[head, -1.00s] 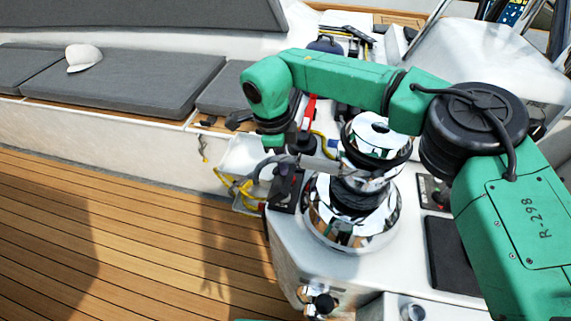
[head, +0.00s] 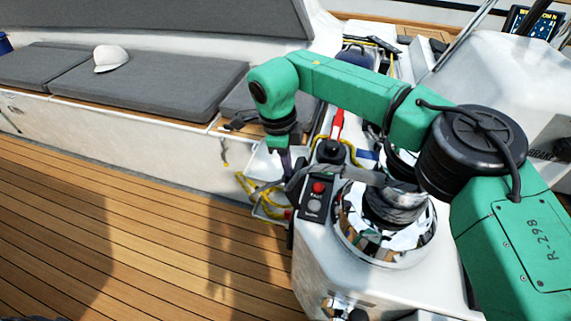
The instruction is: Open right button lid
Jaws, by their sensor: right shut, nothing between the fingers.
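A black button box (head: 303,213) stands on the left edge of the white winch pedestal, left of the chrome winch. A red button (head: 319,187) and a grey round button (head: 313,206) show on its top face. I cannot clearly tell a lid from the box at this size. My right gripper (head: 286,164) points down just above and to the left of the box, apart from the red button. It is shut with nothing in it; its tips are small and partly lost against the dark parts behind. My left gripper is out of view.
The chrome winch (head: 375,238) stands close to the right of the box, with my right arm passing above it. A red handle (head: 338,125) and yellow rope (head: 262,190) lie near the gripper. The teak deck (head: 130,240) at left is clear.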

